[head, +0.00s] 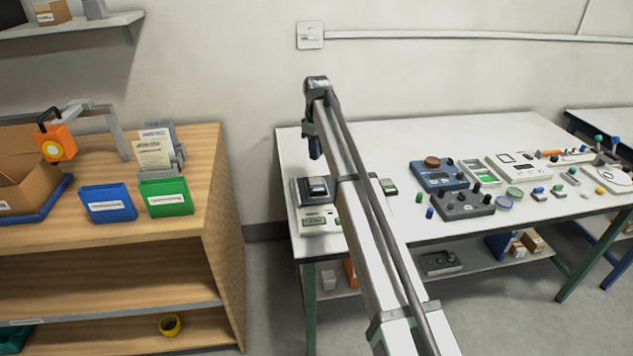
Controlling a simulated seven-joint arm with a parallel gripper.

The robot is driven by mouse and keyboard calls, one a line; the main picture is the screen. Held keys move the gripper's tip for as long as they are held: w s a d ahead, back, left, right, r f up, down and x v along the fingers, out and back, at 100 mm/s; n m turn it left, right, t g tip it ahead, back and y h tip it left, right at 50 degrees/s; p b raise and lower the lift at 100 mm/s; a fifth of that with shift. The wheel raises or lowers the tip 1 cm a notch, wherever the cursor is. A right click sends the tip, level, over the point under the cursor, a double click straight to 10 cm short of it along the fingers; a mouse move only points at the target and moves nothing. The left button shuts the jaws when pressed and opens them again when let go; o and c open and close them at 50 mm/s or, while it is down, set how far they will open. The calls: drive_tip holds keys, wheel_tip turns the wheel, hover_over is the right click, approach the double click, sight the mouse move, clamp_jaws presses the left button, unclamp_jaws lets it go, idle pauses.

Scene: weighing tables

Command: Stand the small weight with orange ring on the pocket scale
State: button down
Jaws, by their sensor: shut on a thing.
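My arm reaches out over the left end of the white table (385,148). My gripper (315,154) hangs from its far end, small and dark, pointing down above the table's left part. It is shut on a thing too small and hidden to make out. Below it are a dark, flat device (315,191) and a pale device with a greenish display (316,222), partly hidden by my arm. I cannot tell for sure which is the pocket scale. I cannot make out an orange ring on any weight.
Right of my arm are a blue scale (438,178), a dark weight block (463,206), a white scale (518,170) and several small coloured weights. A wooden bench (205,185) with a blue bin (107,205) and a green bin (166,198) stands left, across a gap.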

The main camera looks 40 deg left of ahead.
sight(316, 181)
drive_tip(key=shift+m, duration=0.9)
drive_tip(key=shift+w+a+f, duration=0.15)
drive_tip(key=shift+f, duration=1.45)
drive_tip(key=shift+w+a+f, duration=0.1)
drive_tip(key=shift+w+f, duration=0.1)
drive_tip(key=shift+f, duration=1.45)
drive_tip(key=shift+w+a+f, duration=0.15)
drive_tip(key=shift+f, duration=1.45)
drive_tip(key=shift+f, duration=0.1)
drive_tip(key=c, duration=1)
unclamp_jaws()
wheel_tip(316, 181, up, 12)
drive_tip(key=shift+r, duration=0.15)
